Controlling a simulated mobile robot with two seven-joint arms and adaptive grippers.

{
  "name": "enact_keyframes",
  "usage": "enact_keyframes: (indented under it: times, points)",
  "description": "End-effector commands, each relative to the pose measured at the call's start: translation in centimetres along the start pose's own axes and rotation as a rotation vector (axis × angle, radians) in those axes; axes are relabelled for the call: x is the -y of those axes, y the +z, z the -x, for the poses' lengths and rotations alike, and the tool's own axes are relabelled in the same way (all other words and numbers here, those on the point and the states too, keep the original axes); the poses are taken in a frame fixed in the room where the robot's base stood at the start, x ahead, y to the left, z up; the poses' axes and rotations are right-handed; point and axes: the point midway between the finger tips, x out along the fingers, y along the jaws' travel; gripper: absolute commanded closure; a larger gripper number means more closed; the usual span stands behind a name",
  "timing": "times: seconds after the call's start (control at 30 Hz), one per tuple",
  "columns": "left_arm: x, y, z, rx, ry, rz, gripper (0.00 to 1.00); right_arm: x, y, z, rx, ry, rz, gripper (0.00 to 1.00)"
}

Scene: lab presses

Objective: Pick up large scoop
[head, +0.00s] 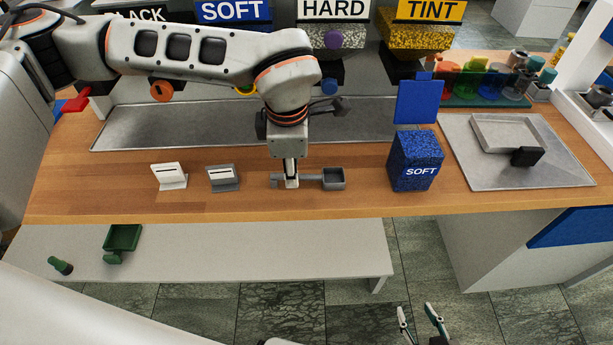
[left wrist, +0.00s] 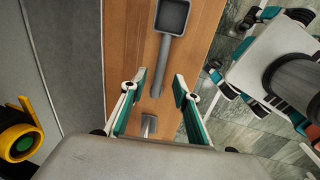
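A grey scoop (head: 333,179) with a square cup lies on the wooden counter, its handle pointing left. My left gripper (head: 291,182) points down over the handle. In the left wrist view, the scoop (left wrist: 172,18) has its handle end between the two teal fingertips of the left gripper (left wrist: 159,85), which stand apart with gaps on both sides. A green scoop-like tray (head: 122,238) lies on the low white shelf at left; which scoop is the large one I cannot tell. My right gripper (head: 415,308) is open and empty, in front of the counter.
Two small label stands, white (head: 169,176) and grey (head: 223,178), are left of the grey scoop. A blue SOFT box (head: 415,162) stands to its right. A metal plate (head: 560,165) with a tray is farther right. Dispensers line the back.

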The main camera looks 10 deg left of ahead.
Motion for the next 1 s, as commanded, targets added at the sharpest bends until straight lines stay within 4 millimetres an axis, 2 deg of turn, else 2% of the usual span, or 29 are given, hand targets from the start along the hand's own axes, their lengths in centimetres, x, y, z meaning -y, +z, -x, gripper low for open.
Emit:
enact_keyframes:
  times: [0.1,0.2,0.47,0.5,0.6,1.0]
  points:
    - [0.0,0.1,-1.8,-0.001,-0.003,0.000,0.70,0.0,-0.1,0.0,-0.001,0.000,0.000,0.60]
    - [-0.1,0.1,-2.6,0.000,-0.001,-0.001,0.70,0.0,-0.1,0.0,-0.001,0.000,0.000,0.60]
    - [-0.1,0.1,-2.8,0.000,0.000,-0.001,0.70,0.0,-0.2,0.0,-0.002,0.001,0.000,0.60]
    - [-0.1,0.1,-2.8,0.000,0.000,-0.001,0.75,-0.1,-0.2,0.0,-0.002,0.001,0.000,0.60]
    - [-0.1,0.1,-2.8,0.000,0.000,-0.001,1.00,-0.1,-0.2,0.0,-0.003,0.001,0.000,0.60]
    - [-0.1,0.1,-2.7,0.001,0.000,-0.001,1.00,-0.1,-0.2,0.0,-0.003,0.001,0.001,0.60]
